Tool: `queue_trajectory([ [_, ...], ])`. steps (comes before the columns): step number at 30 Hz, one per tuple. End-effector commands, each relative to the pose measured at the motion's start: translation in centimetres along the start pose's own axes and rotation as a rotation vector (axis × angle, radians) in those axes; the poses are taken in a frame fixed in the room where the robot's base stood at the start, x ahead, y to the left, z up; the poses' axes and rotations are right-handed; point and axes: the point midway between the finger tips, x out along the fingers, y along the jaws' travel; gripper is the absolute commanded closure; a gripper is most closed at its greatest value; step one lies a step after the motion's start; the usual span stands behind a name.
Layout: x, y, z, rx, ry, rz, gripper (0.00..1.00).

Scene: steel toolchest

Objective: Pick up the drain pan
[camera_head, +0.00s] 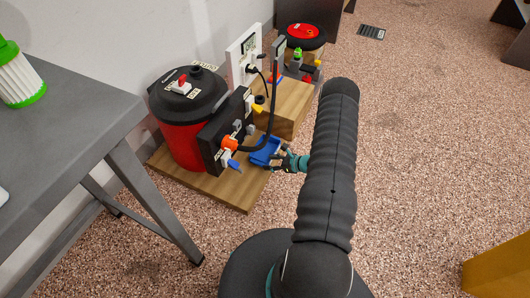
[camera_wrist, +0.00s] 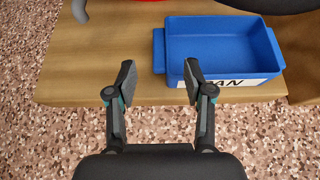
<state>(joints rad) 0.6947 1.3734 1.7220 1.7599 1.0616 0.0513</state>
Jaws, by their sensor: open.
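The drain pan is a blue open tray (camera_wrist: 216,25) with a white label ending in "AN", lying on a wooden board in the wrist view. In the head view the blue pan (camera_head: 264,151) sits at the board's right side, partly hidden by my gripper and the black panel. My gripper (camera_wrist: 158,81) is open and empty. Its right finger overlaps the pan's front left part in the wrist view, and its left finger is over the board left of the pan. I cannot tell whether the right finger touches the pan. In the head view my gripper (camera_head: 286,160) is just right of the pan.
The wooden board (camera_head: 230,190) bears a red and black canister (camera_head: 184,140) and a black panel (camera_head: 222,135). A wooden block (camera_head: 287,110) stands behind. A grey table (camera_head: 70,110) is at left. Speckled floor is clear at right, with a yellow object (camera_head: 500,270) low at right.

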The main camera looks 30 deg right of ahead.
Motion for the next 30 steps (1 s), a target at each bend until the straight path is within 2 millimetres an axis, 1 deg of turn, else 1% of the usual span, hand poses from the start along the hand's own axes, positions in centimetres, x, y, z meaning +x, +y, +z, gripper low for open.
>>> queue_trajectory([
  [1,0.8,0.1,-0.1,0.000,0.000,0.002,0.48],
  [3,1.6,0.0,0.0,0.000,0.000,0.001,0.48],
  [11,3.3,0.1,0.0,0.000,0.000,0.001,0.48],
  [18,6.7,0.1,0.0,-0.002,0.000,0.004,0.48],
  [21,7.6,0.1,0.0,0.000,0.000,0.001,0.48],
  [24,7.9,0.0,0.0,0.000,0.000,0.001,0.48],
  [30,7.9,0.0,0.0,0.001,0.000,0.000,0.48],
])
